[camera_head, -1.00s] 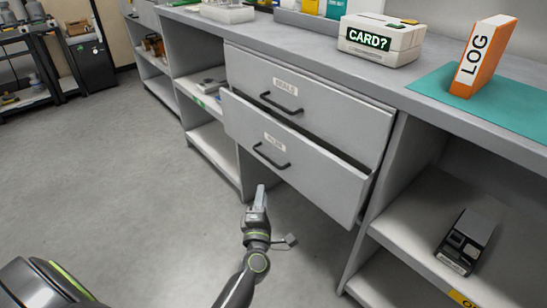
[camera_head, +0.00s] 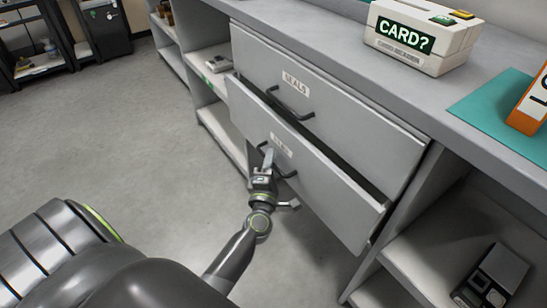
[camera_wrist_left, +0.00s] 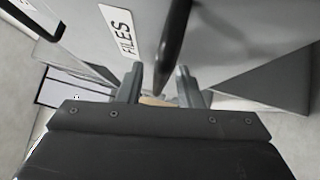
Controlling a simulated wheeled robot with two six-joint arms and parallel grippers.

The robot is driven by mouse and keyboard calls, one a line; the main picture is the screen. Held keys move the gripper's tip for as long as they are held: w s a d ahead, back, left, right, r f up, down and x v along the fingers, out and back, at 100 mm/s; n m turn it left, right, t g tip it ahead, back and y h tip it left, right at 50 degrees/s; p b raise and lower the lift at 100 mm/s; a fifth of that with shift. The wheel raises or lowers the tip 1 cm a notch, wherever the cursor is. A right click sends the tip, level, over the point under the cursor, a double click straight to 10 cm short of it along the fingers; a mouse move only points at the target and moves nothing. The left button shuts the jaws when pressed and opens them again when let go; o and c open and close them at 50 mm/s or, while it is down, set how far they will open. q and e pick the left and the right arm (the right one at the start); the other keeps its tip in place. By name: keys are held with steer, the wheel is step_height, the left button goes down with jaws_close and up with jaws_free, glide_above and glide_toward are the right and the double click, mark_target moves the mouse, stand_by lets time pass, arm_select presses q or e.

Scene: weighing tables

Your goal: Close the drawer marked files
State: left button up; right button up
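The files drawer (camera_head: 325,185) is the lower drawer in the grey cabinet. It stands part way open, with a dark gap above its front. Its FILES label (camera_wrist_left: 120,35) reads clearly in the left wrist view. Its dark bar handle (camera_wrist_left: 174,45) shows there too. My left gripper (camera_head: 267,160) is at the drawer front by the handle. In the left wrist view its two fingers (camera_wrist_left: 160,84) are apart, with the handle's bar running down between them. I cannot tell whether they touch it. My right gripper is not in view.
The seals drawer (camera_head: 335,95) above is shut or nearly so. A card reader (camera_head: 420,40), a teal mat (camera_head: 490,110) and an orange log binder (camera_head: 532,105) are on the counter. Open shelves flank the drawers. The floor (camera_head: 120,150) at left is clear.

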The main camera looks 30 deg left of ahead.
mark_target(283, 159)
arm_select(q)
steer(key=shift+s, duration=0.1)
steer(key=shift+c, duration=0.2)
jaws_close()
steer(key=shift+w+d+r, duration=0.1)
steer(key=shift+w, duration=0.2)
steer(key=w, duration=0.1)
steer(key=w+d, duration=0.1)
steer(key=w, duration=0.1)
steer(key=shift+d, duration=0.1)
steer(key=shift+r, duration=0.1)
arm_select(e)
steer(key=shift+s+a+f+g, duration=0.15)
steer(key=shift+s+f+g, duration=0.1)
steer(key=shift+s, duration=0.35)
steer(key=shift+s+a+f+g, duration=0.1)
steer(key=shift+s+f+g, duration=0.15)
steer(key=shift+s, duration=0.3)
arm_select(q)
steer(key=shift+o, duration=0.2)
jaws_free()
steer(key=shift+w+d, duration=0.1)
steer(key=shift+w, duration=0.05)
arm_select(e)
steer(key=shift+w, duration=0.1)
arm_select(q)
steer(key=shift+f, duration=0.2)
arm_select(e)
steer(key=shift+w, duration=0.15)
